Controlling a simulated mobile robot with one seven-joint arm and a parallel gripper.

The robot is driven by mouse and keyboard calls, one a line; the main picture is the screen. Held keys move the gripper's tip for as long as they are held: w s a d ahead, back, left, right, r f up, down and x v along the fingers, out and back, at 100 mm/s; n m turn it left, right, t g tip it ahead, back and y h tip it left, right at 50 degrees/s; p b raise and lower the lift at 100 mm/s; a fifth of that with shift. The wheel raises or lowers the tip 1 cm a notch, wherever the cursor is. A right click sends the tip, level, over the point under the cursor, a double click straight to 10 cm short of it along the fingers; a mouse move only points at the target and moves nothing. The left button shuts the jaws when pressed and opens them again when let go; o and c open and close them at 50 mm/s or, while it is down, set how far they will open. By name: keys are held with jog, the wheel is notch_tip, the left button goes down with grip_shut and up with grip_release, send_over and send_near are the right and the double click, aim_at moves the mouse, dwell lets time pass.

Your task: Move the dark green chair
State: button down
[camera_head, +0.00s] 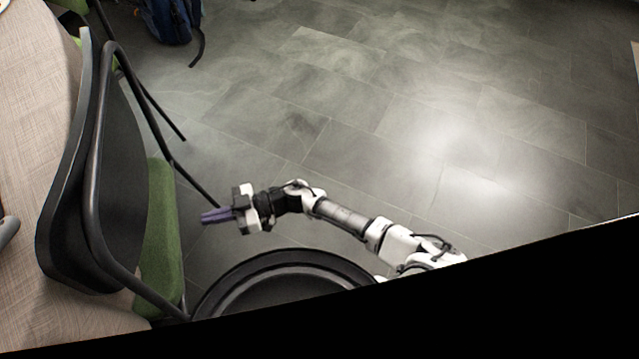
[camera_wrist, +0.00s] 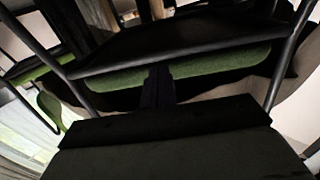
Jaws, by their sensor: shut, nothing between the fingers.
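The chair (camera_head: 163,240) stands at the left in the head view, with a green seat, a dark backrest and a black tubular frame. My gripper (camera_head: 203,217) is shut and empty. In the head view it appears just right of the green seat and points left toward it. In the wrist view the closed fingers (camera_wrist: 158,85) show in front of a green seat edge (camera_wrist: 215,66) and black tubes. I cannot tell whether the fingertips touch the chair. Part of the chair's legs is hidden.
A wooden tabletop (camera_head: 35,110) lies along the left, beside the chair's backrest. A blue backpack (camera_head: 168,20) rests on the floor at the top left. The grey tiled floor (camera_head: 350,90) is open in the middle and right. In the wrist view another green chair part (camera_wrist: 50,108) shows at left.

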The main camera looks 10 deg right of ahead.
jog(key=d, duration=0.5)
jog(key=shift+w, duration=0.25)
